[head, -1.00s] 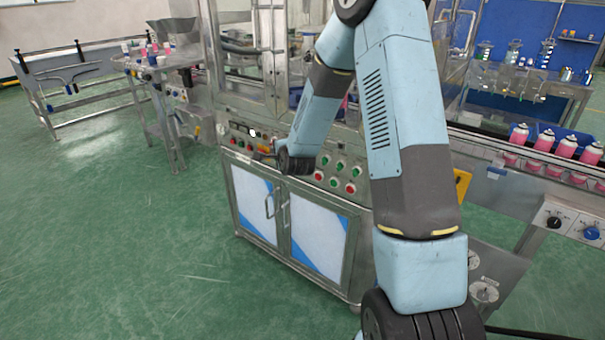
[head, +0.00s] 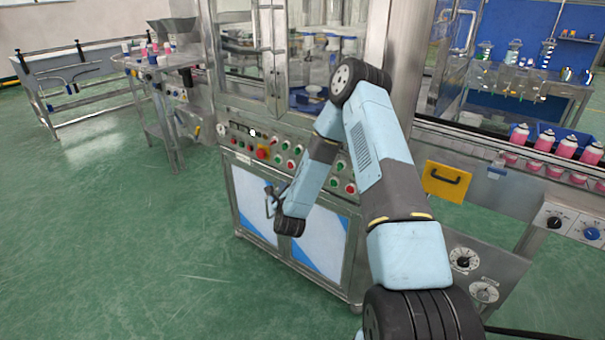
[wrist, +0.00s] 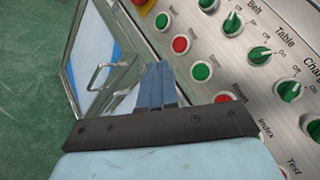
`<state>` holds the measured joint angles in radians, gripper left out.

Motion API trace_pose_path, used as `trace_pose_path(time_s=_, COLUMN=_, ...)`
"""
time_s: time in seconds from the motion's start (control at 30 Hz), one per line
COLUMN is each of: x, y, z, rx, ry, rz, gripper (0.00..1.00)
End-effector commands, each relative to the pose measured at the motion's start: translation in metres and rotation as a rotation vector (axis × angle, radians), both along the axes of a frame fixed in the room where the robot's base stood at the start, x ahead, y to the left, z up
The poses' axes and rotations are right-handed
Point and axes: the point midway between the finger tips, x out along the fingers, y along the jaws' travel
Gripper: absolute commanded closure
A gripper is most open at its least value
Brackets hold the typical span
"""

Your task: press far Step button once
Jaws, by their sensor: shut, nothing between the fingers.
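The control panel (head: 290,155) on the machine front carries rows of green and red buttons and green selector knobs. In the wrist view a row of round buttons runs beside my fingers: a green one (wrist: 162,20), a red one (wrist: 180,44), a green one (wrist: 201,71) and a red one (wrist: 224,97). Their small labels are too blurred to tell surely which is Step. My gripper (wrist: 156,72) is shut and empty, its fingertips left of this row in the picture. In the head view my gripper (head: 269,196) hangs below the panel, in front of the cabinet doors.
The cabinet doors (head: 318,240) below the panel have protruding metal handles (wrist: 103,74). A red emergency stop (head: 262,153) sits on the panel's left part. A yellow plate with a black handle (head: 446,181) is to the right. The green floor (head: 130,240) at left is clear.

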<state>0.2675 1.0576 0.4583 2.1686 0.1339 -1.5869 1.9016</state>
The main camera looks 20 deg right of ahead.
Motion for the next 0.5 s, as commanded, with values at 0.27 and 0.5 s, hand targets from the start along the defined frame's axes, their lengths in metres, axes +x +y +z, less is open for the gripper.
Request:
trace_pose_path(time_s=0.27, x=0.001, y=-0.002, z=0.0, rx=-0.002, ry=0.0, rz=0.0, gripper=1.0)
trace_pose_path(time_s=0.5, x=0.012, y=-0.017, z=0.001, rx=-0.002, ry=0.0, rz=-0.001, gripper=1.0)
